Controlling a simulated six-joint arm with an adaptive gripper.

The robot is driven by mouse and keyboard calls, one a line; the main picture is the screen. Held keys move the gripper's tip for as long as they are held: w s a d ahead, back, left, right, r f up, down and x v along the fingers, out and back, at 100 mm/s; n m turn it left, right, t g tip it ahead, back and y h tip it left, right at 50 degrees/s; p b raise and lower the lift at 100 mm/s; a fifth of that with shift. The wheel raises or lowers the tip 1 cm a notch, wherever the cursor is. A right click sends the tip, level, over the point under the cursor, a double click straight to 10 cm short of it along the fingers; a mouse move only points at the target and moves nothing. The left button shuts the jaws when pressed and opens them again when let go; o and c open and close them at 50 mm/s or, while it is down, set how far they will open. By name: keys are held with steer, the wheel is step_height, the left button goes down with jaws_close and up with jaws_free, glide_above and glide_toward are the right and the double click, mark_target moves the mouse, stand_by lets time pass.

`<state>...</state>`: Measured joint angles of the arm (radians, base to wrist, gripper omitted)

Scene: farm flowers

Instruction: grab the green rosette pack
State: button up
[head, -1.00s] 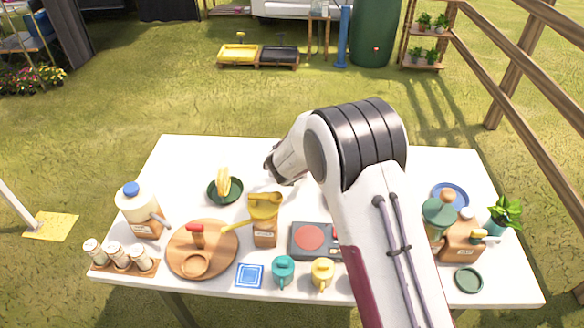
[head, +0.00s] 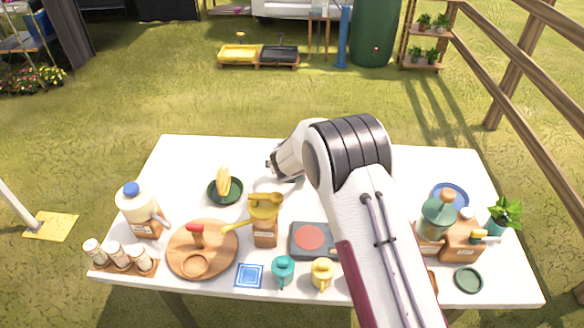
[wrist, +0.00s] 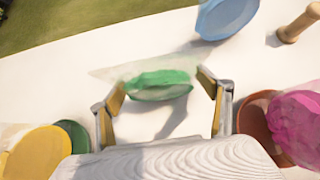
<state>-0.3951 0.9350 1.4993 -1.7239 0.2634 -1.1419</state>
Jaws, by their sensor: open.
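The green rosette pack (wrist: 160,78) shows in the wrist view as a green rounded bundle in a clear, see-through wrapper, above or on the white table. My gripper (wrist: 161,86) is open, with one finger on each side of the pack's near part. I cannot tell whether the fingers touch it. In the head view my gripper (head: 272,168) is small, at the far middle of the table, and the pack cannot be made out there.
In the wrist view, a pink wrapped item (wrist: 297,125) in a brown bowl is close on the right, and a yellow round item (wrist: 38,155) is at lower left. A blue item (wrist: 226,16) lies beyond. In the head view, a dark green bowl (head: 226,196) stands left of my gripper.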

stand_by(0.4)
steer(key=c, duration=1.1)
steer(key=shift+o, duration=0.2)
steer(key=shift+r, duration=0.15)
steer(key=shift+r, duration=4.9)
